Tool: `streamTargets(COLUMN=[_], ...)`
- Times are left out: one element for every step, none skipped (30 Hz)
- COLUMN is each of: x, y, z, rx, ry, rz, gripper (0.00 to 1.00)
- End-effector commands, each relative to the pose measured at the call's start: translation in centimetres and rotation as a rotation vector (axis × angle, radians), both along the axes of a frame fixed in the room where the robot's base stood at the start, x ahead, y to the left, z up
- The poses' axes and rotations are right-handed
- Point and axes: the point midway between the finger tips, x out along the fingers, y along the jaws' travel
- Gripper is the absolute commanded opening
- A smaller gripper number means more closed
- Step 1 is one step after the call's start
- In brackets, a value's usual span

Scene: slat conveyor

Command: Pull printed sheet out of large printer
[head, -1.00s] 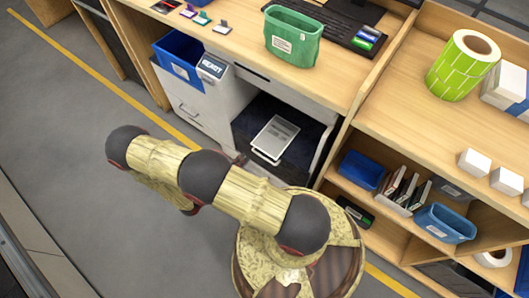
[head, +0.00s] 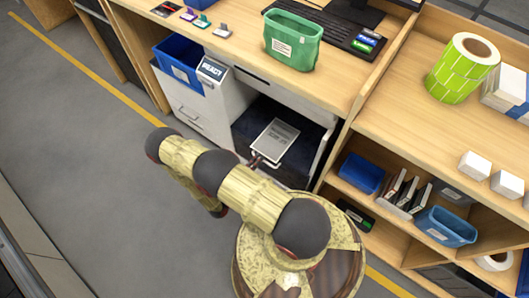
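The printed sheet (head: 276,136) is a pale page with grey print. It lies tilted in the dark opening of the large white printer (head: 215,108), under the wooden counter. My gripper (head: 261,163) is at the sheet's near edge, mostly hidden behind my own arm. Only small dark finger parts show there, touching or very close to the sheet. Whether they are closed on it cannot be made out.
A blue bin (head: 176,62) stands left of the opening. Shelves with a blue tray (head: 361,173) stand to the right. The grey floor (head: 90,150) at left is clear.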

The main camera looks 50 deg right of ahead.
Motion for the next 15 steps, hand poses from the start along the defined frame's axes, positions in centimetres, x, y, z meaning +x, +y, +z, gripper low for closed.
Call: streamTargets(x=[0.0, 0.0, 0.0, 0.1, 0.1, 0.1, 0.2, 0.2, 0.2, 0.2, 0.2, 0.2, 0.2, 0.2, 0.2], y=[-0.7, -1.0, -1.4, -1.6, -1.9, -2.1, -2.3, -2.4, -2.6, -2.7, -2.8, -2.8, -2.9, -2.9, -2.9], z=[0.0, -0.1, -0.1, -0.1, -0.1, 0.0, 0.0, -0.1, 0.0, 0.0, 0.0, 0.0, 0.0, 0.0, 0.0], rx=[0.001, 0.001, 0.001, 0.001, 0.000, 0.000, 0.000, 0.000, 0.000, 0.000, 0.000, 0.000, 0.000, 0.000, 0.000], ry=[0.000, 0.000, 0.001, 0.001, 0.001, 0.001, 0.001, 0.001, 0.001, 0.001, 0.001, 0.001, 0.001, 0.001, 0.001], rz=[-0.003, -0.004, -0.003, -0.002, -0.002, -0.003, -0.002, -0.001, 0.000, 0.000, -0.001, -0.001, -0.001, 0.000, 0.000], gripper=[0.17, 0.17, 0.17, 0.17, 0.17, 0.17, 0.17, 0.17, 0.17, 0.17, 0.17, 0.17, 0.17, 0.17, 0.17])
